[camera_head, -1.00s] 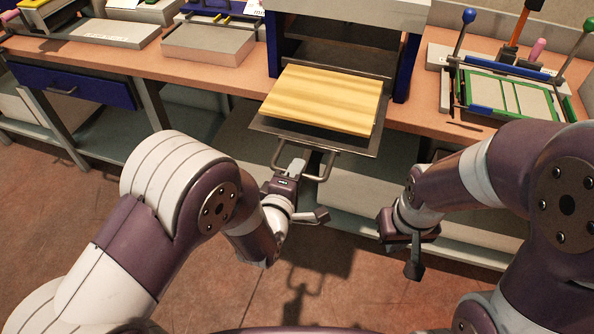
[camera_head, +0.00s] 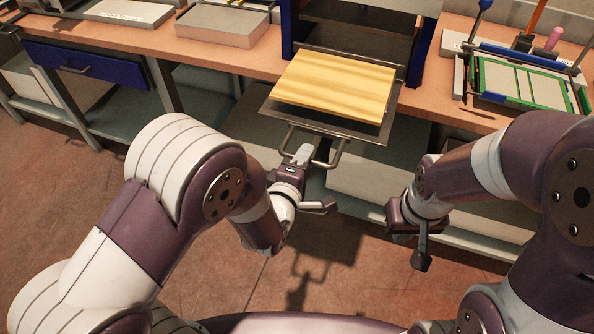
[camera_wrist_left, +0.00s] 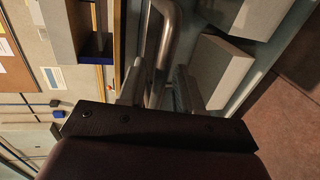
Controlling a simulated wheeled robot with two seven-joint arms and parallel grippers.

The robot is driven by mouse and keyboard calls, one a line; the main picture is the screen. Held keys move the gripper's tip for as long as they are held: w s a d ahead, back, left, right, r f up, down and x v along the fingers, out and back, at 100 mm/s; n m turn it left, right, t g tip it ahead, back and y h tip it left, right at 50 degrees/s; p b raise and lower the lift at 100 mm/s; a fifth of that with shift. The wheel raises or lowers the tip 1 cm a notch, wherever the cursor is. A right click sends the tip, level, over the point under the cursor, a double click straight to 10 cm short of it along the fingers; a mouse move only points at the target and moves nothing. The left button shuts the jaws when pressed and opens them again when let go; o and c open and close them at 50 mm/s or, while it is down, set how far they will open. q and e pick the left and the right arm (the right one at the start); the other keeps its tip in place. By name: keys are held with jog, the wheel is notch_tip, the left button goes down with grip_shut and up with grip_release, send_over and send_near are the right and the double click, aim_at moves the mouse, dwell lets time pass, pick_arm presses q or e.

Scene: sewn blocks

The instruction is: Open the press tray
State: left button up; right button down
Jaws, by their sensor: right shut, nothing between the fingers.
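The press tray (camera_head: 372,135) is a flat dark metal tray sticking out of the press toward me, with a yellow wooden board (camera_head: 333,86) on it. A bent metal handle (camera_head: 338,157) is on its front edge and also shows in the left wrist view (camera_wrist_left: 168,28). My left gripper (camera_head: 302,155) is at the left part of the handle, with a finger on either side of the bar, and looks shut on it. My right gripper (camera_head: 422,250) is shut and empty, apart from the tray, to its lower right.
The press (camera_head: 287,30) has blue side posts and stands on the brown workbench (camera_head: 225,62). A green-framed fixture (camera_head: 525,85) is on the bench at the right. A grey block (camera_head: 222,25) and a blue drawer (camera_head: 88,75) are at the left. The floor is open at lower left.

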pick_arm(q)
jog(key=v, duration=1.2)
jog(key=shift+p, duration=0.3)
jog(key=s+a+r+m+g+y+p, duration=0.2)
jog(key=a+r+m+g+p, duration=0.2)
jog(key=a+m+g+p, duration=0.1)
jog(key=s+a+r+m+g+y+p, duration=0.2)
jog(key=a+r+m+g+p, duration=0.2)
jog(key=a+m+g+p, duration=0.2)
jog(key=a+m+g, duration=0.2)
jog(key=a+m, duration=0.1)
jog(key=shift+s+r+m+y, duration=0.15)
jog(key=shift+r+m+y, duration=0.15)
jog(key=shift+r+y, duration=0.1)
jog(key=shift+a, duration=0.15)
